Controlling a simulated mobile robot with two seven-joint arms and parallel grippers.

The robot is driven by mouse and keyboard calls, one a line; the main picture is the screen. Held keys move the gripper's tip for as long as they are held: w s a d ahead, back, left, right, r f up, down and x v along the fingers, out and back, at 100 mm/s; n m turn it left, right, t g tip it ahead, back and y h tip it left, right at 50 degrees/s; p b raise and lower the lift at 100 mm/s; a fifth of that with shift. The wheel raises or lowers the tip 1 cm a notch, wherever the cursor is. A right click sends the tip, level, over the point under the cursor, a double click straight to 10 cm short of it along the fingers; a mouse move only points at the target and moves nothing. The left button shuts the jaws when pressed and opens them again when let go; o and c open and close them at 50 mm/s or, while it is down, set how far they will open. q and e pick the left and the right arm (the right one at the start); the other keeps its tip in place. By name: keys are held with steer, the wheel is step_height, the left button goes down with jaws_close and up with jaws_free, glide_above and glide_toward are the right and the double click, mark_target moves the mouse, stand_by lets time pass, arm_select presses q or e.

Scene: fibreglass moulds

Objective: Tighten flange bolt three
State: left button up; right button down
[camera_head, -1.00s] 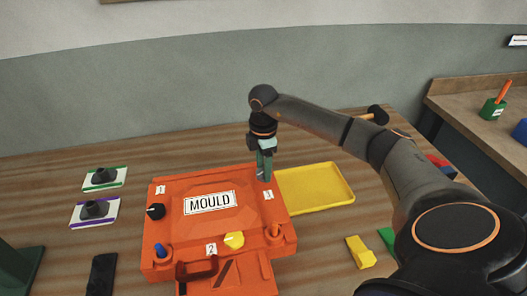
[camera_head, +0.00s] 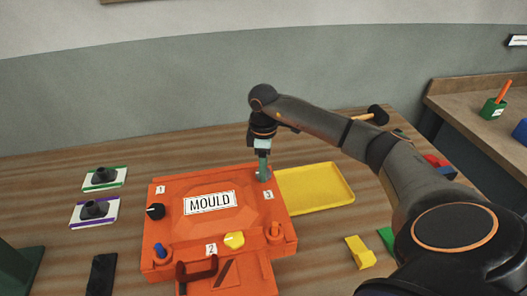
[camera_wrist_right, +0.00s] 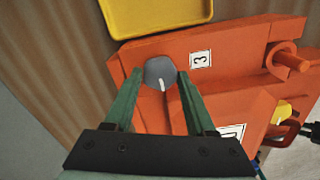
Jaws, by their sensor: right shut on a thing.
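The orange mould (camera_head: 170,235) lies on the wooden table, with a white MOULD label on top. Flange bolt three (camera_wrist_right: 160,72) is a grey head with a white pointer line, beside the number 3 label (camera_wrist_right: 201,59). In the head view it stands at the mould's far right corner (camera_head: 264,176), partly covered by my fingers. My right gripper (camera_wrist_right: 157,82) comes down from above with its green fingers on either side of the bolt head, shut on it. It also shows in the head view (camera_head: 263,170). My left gripper is not in view.
A black knob (camera_head: 155,211) by label 1 and a yellow knob (camera_head: 234,240) by label 2 are on the mould. A yellow tray (camera_head: 335,195) is close to its right. A mallet (camera_head: 377,115) lies behind my right arm. Two black-knobbed pads stand left.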

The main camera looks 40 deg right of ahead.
steer(key=shift+c, duration=1.1)
jaws_free()
step_height(320, 180, up, 13)
steer(key=b, duration=0.1)
steer(key=shift+f, duration=0.2)
